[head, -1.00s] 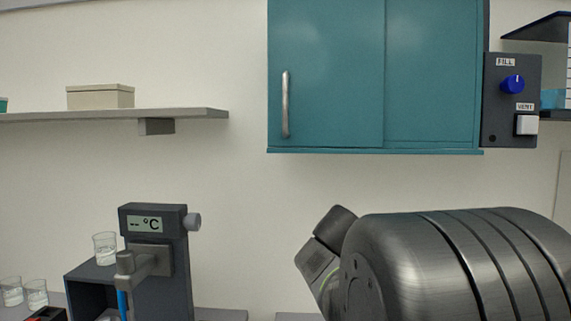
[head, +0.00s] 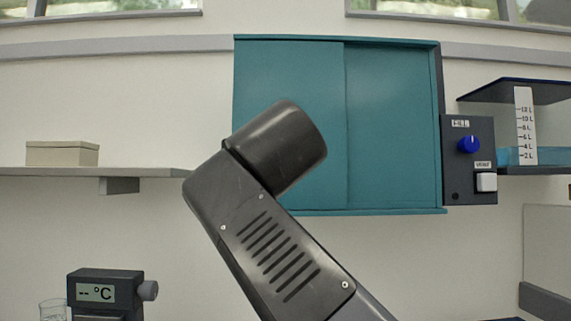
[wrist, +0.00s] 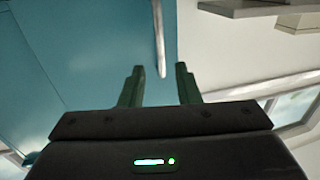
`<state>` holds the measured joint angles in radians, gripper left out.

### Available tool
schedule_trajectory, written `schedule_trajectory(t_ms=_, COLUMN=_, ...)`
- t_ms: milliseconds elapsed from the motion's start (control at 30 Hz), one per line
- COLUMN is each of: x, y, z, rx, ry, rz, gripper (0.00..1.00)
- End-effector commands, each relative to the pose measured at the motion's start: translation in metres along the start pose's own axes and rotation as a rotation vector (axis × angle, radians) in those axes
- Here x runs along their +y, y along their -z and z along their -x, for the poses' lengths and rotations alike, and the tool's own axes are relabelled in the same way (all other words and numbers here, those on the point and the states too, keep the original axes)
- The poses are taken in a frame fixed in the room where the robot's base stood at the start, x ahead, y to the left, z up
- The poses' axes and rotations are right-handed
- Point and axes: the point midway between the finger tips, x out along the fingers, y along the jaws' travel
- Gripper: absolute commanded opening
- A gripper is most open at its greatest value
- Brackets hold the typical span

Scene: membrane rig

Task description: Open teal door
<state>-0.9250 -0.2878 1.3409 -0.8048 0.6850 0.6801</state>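The teal door (head: 290,70) is the left panel of a teal wall cabinet, next to a right panel (head: 392,130). It looks shut. My arm covers the door's lower left part and its handle in the head view. In the wrist view, the upright metal handle (wrist: 160,38) stands out from the teal door (wrist: 85,50). My gripper (wrist: 159,78) is open, with one dark green finger to each side of the handle's near end. I cannot tell how deep the handle sits between the fingers, and neither finger clearly touches it.
A control box with a blue knob (head: 468,145) and a white button (head: 486,182) is fixed at the cabinet's right side. A shelf (head: 60,172) with a beige box (head: 62,154) is to the left. A temperature unit (head: 105,290) stands below it.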

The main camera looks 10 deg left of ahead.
Motion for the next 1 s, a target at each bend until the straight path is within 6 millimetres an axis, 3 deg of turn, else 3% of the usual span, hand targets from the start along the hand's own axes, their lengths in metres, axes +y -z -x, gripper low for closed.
schedule_trajectory(t_ms=300, x=0.001, y=0.002, z=-0.069, rx=-0.005, ry=-0.003, rz=0.002, gripper=0.30)
schedule_trajectory(t_ms=500, x=0.001, y=0.001, z=-0.098, rx=-0.003, ry=-0.002, rz=0.002, gripper=0.30)
schedule_trajectory(t_ms=700, x=0.000, y=0.000, z=-0.111, rx=-0.002, ry=-0.001, rz=0.002, gripper=0.30)
schedule_trajectory(t_ms=967, x=0.000, y=-0.001, z=-0.111, rx=-0.002, ry=-0.001, rz=0.001, gripper=0.30)
schedule_trajectory(t_ms=1000, x=0.000, y=-0.001, z=-0.111, rx=-0.002, ry=-0.001, rz=0.001, gripper=0.26)
